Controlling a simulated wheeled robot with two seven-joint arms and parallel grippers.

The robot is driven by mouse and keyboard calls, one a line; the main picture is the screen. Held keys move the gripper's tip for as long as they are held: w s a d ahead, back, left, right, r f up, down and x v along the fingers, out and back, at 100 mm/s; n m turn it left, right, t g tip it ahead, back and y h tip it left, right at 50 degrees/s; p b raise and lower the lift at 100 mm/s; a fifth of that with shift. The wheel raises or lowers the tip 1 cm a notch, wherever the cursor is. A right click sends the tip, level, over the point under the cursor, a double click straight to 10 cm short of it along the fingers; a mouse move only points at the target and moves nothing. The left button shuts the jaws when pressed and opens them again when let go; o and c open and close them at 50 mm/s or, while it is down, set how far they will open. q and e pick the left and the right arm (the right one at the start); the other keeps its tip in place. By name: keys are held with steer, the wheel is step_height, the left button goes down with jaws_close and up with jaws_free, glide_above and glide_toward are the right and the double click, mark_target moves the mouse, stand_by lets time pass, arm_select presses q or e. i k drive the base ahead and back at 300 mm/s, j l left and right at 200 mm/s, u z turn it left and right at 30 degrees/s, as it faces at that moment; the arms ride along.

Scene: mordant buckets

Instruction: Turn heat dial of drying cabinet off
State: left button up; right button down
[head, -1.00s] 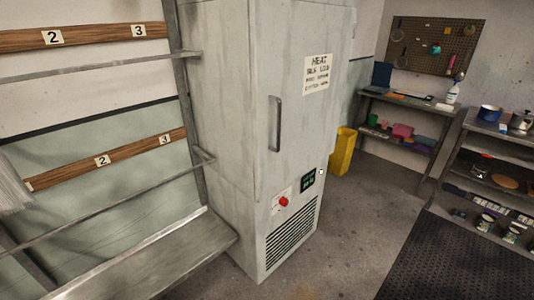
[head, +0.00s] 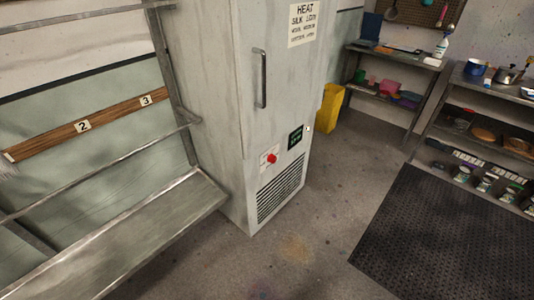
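The drying cabinet (head: 216,95) is a tall pale grey box left of centre in the head view. Its door is shut and has a dark vertical handle (head: 260,78). The heat dial (head: 271,158) is a small red knob on a white plate low on the front, above a vent grille (head: 281,189). A small dark panel with green marks (head: 295,137) sits up and right of the dial. The dial's setting is too small to read. Neither of my grippers shows in the view.
A metal rack with a low shelf (head: 130,245) stands left of the cabinet. A yellow bin (head: 327,108) is behind it to the right. Shelves with pots and jars (head: 480,125) line the right wall. A black mat (head: 450,240) lies at right. Grey floor (head: 300,240) before the cabinet is clear.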

mark_target(271, 158)
steer(key=i+l+u, duration=0.1)
steer(key=l, duration=0.25)
steer(key=i+l, duration=0.25)
steer(key=l, duration=0.15)
steer(key=i+l+u, duration=0.15)
steer(key=l, duration=0.2)
